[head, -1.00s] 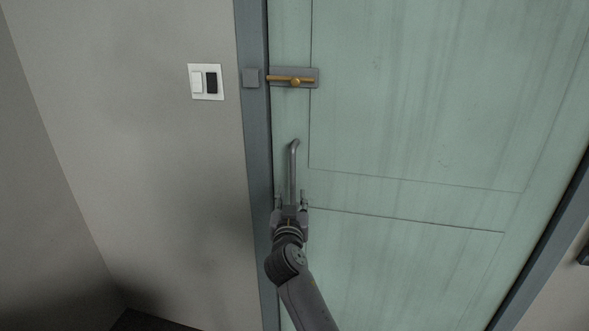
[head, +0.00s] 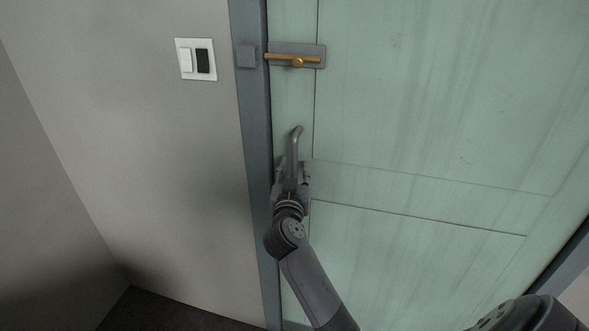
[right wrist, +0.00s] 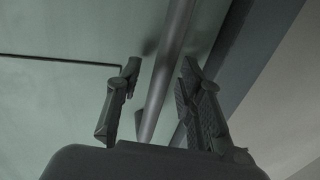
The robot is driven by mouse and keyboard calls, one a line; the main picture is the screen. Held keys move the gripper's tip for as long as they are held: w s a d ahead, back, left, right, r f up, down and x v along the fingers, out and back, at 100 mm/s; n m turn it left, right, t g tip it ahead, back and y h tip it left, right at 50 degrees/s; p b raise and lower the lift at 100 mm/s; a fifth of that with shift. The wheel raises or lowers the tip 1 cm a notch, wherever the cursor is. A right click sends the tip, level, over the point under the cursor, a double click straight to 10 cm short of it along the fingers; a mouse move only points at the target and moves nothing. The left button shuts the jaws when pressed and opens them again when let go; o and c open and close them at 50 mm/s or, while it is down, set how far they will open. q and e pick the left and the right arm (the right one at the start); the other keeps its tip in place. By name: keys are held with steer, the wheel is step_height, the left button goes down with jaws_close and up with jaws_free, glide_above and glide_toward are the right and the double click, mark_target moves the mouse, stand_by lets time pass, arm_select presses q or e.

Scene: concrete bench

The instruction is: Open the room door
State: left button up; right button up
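The pale green room door (head: 420,120) is closed in its grey-blue frame. A grey pull handle (head: 295,143) stands near its left edge and also shows in the right wrist view (right wrist: 168,70). My right gripper (head: 293,168) is at the handle's lower part. In the right wrist view its fingers (right wrist: 160,68) are apart, with the bar between them and a visible gap on the left. Above is a brass sliding bolt (head: 297,61) on a grey plate, its rod reaching left to the frame edge by a keeper (head: 247,56). My left gripper is not in view.
A white switch plate (head: 196,59) is on the grey wall left of the frame. The door frame (head: 256,180) runs close beside the handle and my right gripper. Dark floor (head: 165,312) shows at the lower left.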

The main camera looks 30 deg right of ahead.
jaws_close()
stand_by(0.7)
